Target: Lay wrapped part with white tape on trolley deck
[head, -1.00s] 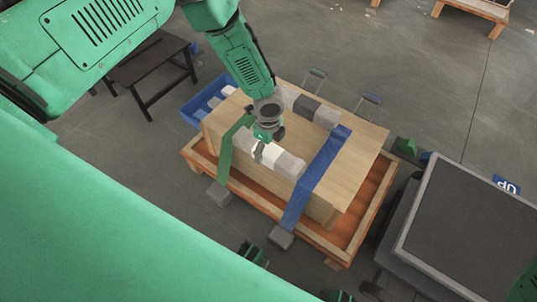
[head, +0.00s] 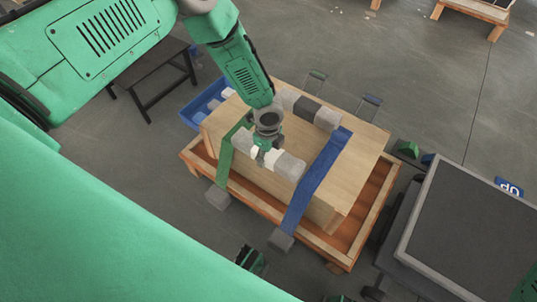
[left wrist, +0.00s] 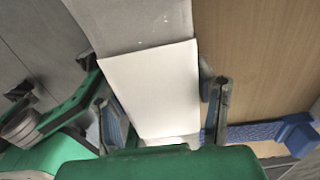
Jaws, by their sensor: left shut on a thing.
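The wrapped part with white tape (head: 271,157) lies in a row of grey wrapped parts along the near edge of a wooden box top. In the left wrist view its white tape band (left wrist: 155,90) fills the space between my fingers, with grey wrapping above it. My left gripper (head: 264,150) is shut on this part from above, one finger on each side; whether the part is clear of the box top I cannot tell. The trolley deck (head: 478,225), dark with a pale rim, is at the right. My right gripper is not in view.
The wooden box (head: 330,195) stands on an orange pallet (head: 350,245). A green strap (head: 226,160) and a blue strap (head: 315,180) with grey end blocks cross it. More wrapped parts (head: 310,108) line the far edge. A blue bin (head: 190,108) is at left. The deck looks empty.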

